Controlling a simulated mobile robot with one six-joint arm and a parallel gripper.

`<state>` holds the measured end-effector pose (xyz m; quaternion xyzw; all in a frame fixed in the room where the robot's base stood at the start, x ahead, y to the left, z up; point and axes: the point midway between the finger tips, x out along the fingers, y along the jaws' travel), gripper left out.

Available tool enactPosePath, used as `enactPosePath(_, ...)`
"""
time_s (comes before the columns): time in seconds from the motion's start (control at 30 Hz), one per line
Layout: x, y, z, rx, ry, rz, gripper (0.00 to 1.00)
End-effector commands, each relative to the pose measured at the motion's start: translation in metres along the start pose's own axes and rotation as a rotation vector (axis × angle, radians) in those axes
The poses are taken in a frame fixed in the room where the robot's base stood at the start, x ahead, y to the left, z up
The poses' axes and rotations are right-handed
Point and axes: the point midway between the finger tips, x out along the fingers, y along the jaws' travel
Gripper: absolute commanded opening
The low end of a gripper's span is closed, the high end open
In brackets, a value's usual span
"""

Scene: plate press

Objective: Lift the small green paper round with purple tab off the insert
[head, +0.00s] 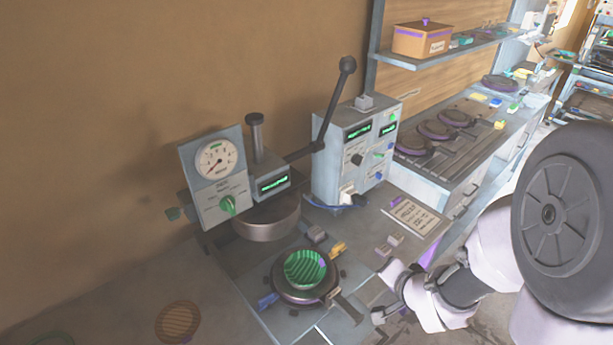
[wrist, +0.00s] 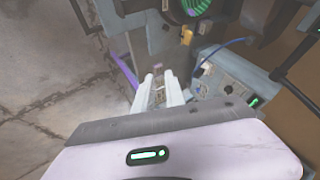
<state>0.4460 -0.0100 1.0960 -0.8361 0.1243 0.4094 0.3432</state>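The green paper round (head: 303,268) with dark stripes lies in the dark round insert (head: 304,296) on the bench in front of the press. Its small purple tab (head: 322,263) shows at its right edge. In the wrist view, part of a green round (wrist: 193,6) shows at the top edge, cut off by the frame. My gripper (head: 383,294) is to the right of the insert and apart from it. Its two fingers are spread with nothing between them. The fingers also show in the wrist view (wrist: 158,77).
The press with a gauge panel (head: 218,172) and long lever (head: 334,105) stands behind the insert. A grey control box (head: 345,150) is beside it. A printed card (head: 410,215) lies on the bench.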

Motion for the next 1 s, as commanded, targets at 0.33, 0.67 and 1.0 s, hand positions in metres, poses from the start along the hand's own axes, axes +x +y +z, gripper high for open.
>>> enactPosePath(0.33, 0.017, -0.026, 0.096, 0.339, -0.29, -0.292, 0.15)
enactPosePath(0.67, 0.066, -0.035, 0.113, 0.341, -0.293, -0.305, 0.15)
enactPosePath(1.0, 0.122, -0.064, 0.124, 0.345, -0.295, -0.299, 0.15)
